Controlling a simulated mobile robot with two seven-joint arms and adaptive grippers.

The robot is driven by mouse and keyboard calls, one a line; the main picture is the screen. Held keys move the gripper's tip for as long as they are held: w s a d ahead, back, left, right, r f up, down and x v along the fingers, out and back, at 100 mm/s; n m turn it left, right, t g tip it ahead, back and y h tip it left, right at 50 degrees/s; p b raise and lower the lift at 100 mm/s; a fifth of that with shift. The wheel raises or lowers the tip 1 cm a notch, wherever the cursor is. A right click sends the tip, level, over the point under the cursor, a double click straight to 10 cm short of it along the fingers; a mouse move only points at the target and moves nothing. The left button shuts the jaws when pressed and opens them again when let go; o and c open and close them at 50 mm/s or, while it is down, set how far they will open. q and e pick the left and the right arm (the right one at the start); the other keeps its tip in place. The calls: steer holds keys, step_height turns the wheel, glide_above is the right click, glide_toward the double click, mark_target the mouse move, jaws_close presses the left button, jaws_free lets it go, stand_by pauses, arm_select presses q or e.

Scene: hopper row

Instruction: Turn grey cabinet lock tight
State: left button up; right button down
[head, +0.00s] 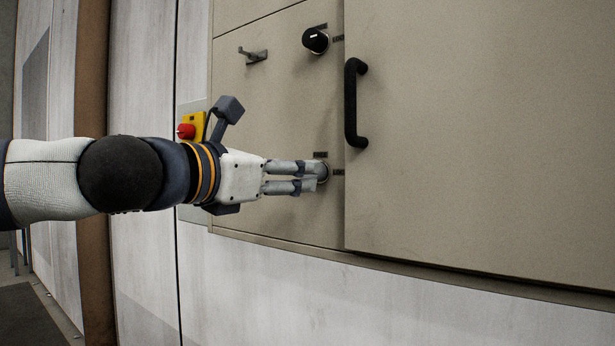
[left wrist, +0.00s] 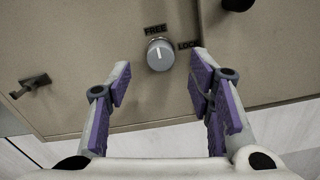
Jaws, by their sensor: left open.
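The grey cabinet lock is a round grey knob (left wrist: 160,56) on the beige cabinet front in the left wrist view. Its white mark points up towards the FREE label (left wrist: 155,30); the LOCK label (left wrist: 188,45) is to its right. In the head view the lock (head: 322,168) is mostly hidden behind my fingers. My left gripper (head: 317,176) is open, its fingers pointing at the lock. In the left wrist view the knob lies between and beyond the fingertips, with a gap on each side. My right gripper is not in view.
A black knob (head: 315,40) and a small metal lever (head: 253,55) are on the panel above. A black door handle (head: 353,103) is up and right of the lock. A red stop button (head: 187,131) on a yellow box is left, close behind my arm.

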arm_select(q)
steer(key=x, duration=0.6)
jaws_close()
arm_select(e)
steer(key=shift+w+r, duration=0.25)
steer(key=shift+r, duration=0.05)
arm_select(q)
steer(key=shift+p, duration=0.3)
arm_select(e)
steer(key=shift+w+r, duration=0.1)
arm_select(q)
steer(key=m+p, duration=0.1)
steer(key=m, duration=0.8)
steer(key=m+p, duration=0.2)
steer(key=m, duration=0.6)
steer(key=shift+s+d+f+m, duration=0.1)
steer(key=shift+d+f+m, duration=0.1)
steer(key=shift+m, duration=0.2)
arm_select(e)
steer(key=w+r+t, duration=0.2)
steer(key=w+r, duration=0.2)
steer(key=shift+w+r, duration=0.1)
arm_select(q)
steer(key=shift+a, duration=0.1)
